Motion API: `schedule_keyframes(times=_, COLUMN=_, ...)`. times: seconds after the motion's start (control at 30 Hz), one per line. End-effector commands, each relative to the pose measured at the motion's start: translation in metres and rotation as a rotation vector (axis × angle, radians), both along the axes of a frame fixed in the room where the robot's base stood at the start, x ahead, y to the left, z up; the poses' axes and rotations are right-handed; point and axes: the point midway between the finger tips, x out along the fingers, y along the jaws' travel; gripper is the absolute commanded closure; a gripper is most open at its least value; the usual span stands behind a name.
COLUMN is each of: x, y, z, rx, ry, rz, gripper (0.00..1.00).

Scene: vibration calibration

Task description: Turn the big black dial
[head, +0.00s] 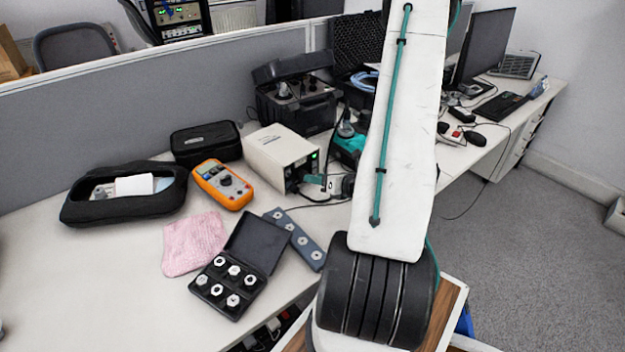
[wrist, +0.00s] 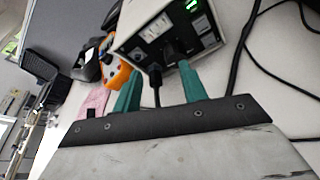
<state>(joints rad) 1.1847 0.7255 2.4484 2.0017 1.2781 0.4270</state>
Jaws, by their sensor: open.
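The white instrument box (head: 272,152) stands on the desk with its front panel facing my arm. In the wrist view, the box (wrist: 137,22) shows a green-lit display, a pale panel and a round black dial (wrist: 172,49) low on its front. My gripper (wrist: 161,68) is open, with its two teal fingers apart and pointing at the panel. The dial appears between the fingertips in the picture, nearer the right one; I cannot tell whether they touch. In the head view, a teal fingertip shows before the box, while my arm hides most of the gripper and the dial.
An orange multimeter (head: 223,185), a black pouch (head: 206,143) and a pink cloth (head: 194,243) lie left of the box. An open case of metal pieces (head: 256,241) lies nearer. Black cables (wrist: 240,55) run beside and below the panel.

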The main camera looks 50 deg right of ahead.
Motion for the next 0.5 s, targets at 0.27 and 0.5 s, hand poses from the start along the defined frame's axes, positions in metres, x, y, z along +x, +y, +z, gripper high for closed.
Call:
schedule_keyframes(times=0.27, x=-0.017, y=0.001, z=-0.009, rx=-0.370, ry=0.131, rz=-0.035, gripper=0.57)
schedule_keyframes(times=0.5, x=0.000, y=-0.003, z=-0.017, rx=-0.424, ry=0.140, rz=-0.012, gripper=0.57)
